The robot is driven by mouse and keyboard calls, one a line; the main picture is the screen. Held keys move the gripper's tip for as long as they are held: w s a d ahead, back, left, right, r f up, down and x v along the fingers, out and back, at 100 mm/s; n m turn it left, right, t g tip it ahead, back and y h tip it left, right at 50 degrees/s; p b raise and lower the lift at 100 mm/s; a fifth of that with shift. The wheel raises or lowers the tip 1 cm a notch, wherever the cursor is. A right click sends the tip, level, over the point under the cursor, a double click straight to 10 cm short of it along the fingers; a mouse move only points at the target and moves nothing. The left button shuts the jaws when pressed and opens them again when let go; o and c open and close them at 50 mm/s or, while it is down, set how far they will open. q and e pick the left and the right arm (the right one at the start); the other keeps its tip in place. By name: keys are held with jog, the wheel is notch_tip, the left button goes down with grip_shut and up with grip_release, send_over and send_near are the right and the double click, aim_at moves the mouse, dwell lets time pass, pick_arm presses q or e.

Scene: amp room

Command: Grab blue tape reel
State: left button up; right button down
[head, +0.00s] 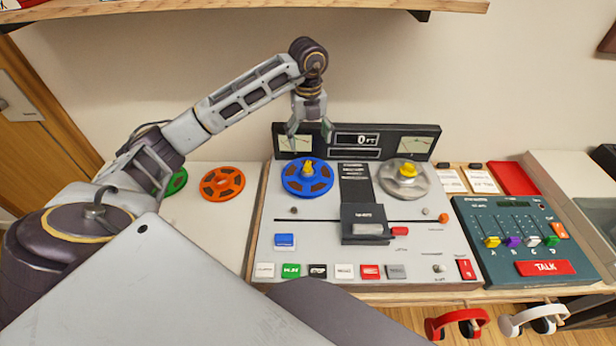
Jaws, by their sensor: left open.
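The blue tape reel (293,184) lies flat on the left spindle of the tape machine (300,235), with a yellow piece at its centre. My left gripper (309,136) is open and points down above and slightly behind the reel, in front of the meter panel. It looks empty and apart from the reel; the exact height gap is hard to judge. My right gripper is not in view.
A clear reel (419,187) sits on the right spindle. Orange (222,183) and green (175,184) reels lie left of the machine. A mixer with a red TALK button (545,268) stands right. A shelf (250,6) overhangs above. Headphones (458,323) hang at the front edge.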

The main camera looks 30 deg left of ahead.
aim_at(309, 165)
pick_arm(q)
jog(key=n, duration=0.5)
jog(key=shift+s+a, duration=0.1)
jog(key=shift+f, duration=0.1)
dwell(0.3)
notch_tip(309, 165, down, 8)
jog(key=shift+r, duration=0.1)
jog(key=shift+f, duration=0.3)
dwell(0.5)
jog(key=shift+f+p, duration=0.3)
jog(key=shift+f, duration=2.35)
jog(key=shift+w, duration=0.2)
jog(key=shift+r, duration=0.1)
jog(key=c, duration=1.3)
